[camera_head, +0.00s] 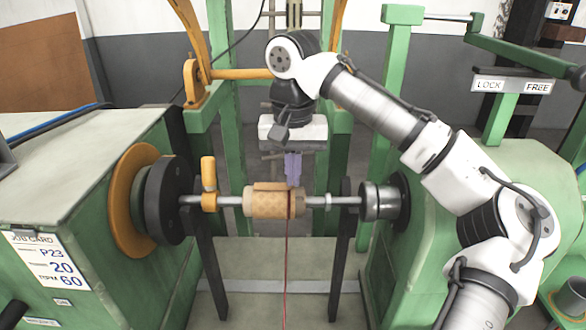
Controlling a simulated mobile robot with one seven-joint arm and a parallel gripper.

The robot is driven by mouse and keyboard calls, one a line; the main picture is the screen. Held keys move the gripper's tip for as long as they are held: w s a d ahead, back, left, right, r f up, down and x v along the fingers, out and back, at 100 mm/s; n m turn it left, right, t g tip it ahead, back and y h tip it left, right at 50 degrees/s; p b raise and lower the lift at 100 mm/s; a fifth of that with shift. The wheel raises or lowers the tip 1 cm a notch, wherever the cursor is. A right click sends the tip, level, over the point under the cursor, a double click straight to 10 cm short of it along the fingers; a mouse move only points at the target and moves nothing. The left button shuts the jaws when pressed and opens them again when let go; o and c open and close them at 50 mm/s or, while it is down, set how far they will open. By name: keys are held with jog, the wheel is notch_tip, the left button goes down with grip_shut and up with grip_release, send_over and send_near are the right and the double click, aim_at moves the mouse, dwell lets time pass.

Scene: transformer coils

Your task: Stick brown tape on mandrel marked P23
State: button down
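The mandrel (265,207) is a tan, diamond-patterned cylinder on a horizontal steel shaft (230,201) between two green machine housings. A plain tan strip lies along its top edge; I cannot tell whether this is brown tape. A dark red wire (286,255) goes round the mandrel's right part and hangs straight down. No marking is readable on the mandrel itself. My gripper (293,177) points down, its purple fingers just above and behind the mandrel's right part. The fingers look close together, but whether they hold anything is too small to tell.
A job card (45,262) reading P23, 20 and 60 is on the left green housing (110,240). An orange disc (128,200) and an orange clamp (208,180) sit along the shaft's left side. Green posts and orange arms (190,80) stand behind. A LOCK/FREE sign (512,86) is at right.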

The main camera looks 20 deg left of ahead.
jog(key=c, duration=2.2)
grip_release()
jog(key=shift+f, duration=0.1)
jog(key=c, duration=1)
grip_release()
jog(key=shift+r, duration=0.2)
jog(key=shift+r+p, duration=2.35)
jog(key=shift+p, duration=0.2)
jog(key=shift+f, duration=0.1)
